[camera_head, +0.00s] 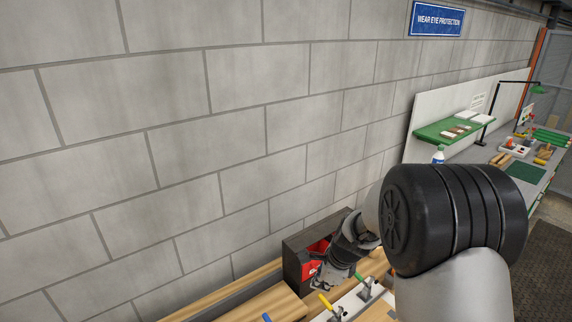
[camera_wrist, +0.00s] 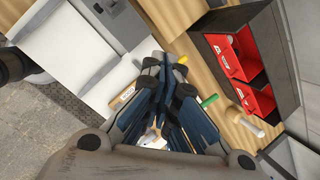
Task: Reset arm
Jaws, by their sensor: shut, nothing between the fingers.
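My gripper (camera_wrist: 166,80) is shut and empty in the wrist view, its dark blue-grey fingers together over the bench. In the head view my gripper (camera_head: 335,276) is small and partly merged with my wrist, in front of a dark cabinet with red bins. My own arm covers much of the lower right of that view. No board is held.
The dark cabinet (camera_head: 294,262) with red bins (camera_wrist: 232,57) stands against the block wall. A wooden bench top (camera_head: 265,305) bears tools with yellow and green handles (camera_wrist: 210,100). A green shelf (camera_head: 432,131) and a cluttered workbench lie farther right.

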